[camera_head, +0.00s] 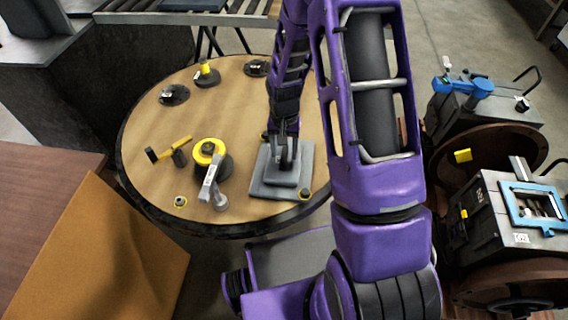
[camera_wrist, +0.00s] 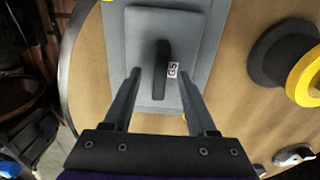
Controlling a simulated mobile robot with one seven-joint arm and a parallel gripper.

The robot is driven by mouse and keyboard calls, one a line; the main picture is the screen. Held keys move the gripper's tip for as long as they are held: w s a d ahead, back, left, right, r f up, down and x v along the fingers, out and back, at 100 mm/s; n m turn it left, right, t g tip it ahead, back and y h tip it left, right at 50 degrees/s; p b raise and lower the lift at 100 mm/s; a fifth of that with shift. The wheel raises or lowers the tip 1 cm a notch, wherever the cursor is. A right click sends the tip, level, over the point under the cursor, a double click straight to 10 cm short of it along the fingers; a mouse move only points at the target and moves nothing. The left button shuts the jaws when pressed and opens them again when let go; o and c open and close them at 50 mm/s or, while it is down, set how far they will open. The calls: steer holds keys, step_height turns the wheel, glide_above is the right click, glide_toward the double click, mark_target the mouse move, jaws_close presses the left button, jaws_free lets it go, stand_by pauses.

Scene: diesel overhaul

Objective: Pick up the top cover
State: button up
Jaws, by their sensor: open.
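The top cover (camera_head: 269,184) is a grey stepped plate lying flat on the round table, near its right front edge. In the wrist view the top cover (camera_wrist: 199,36) has a raised dark bar handle (camera_wrist: 161,70) with a small white label beside it. My gripper (camera_head: 287,160) is over the cover, pointing down. In the wrist view my gripper (camera_wrist: 160,75) is open, with one finger on each side of the handle. My arm hides part of the cover's surroundings in the head view.
The round table (camera_head: 150,126) also bears a yellow-and-black wheel-like part (camera_head: 208,152), a yellow-handled hammer (camera_head: 168,148) and several dark discs along the back. Machine housings (camera_head: 490,205) stand at the right. A brown panel (camera_head: 100,250) is at the lower left.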

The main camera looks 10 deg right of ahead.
steer(key=shift+f, duration=0.45)
jaws_close()
steer(key=shift+r, duration=0.1)
stand_by(1.0)
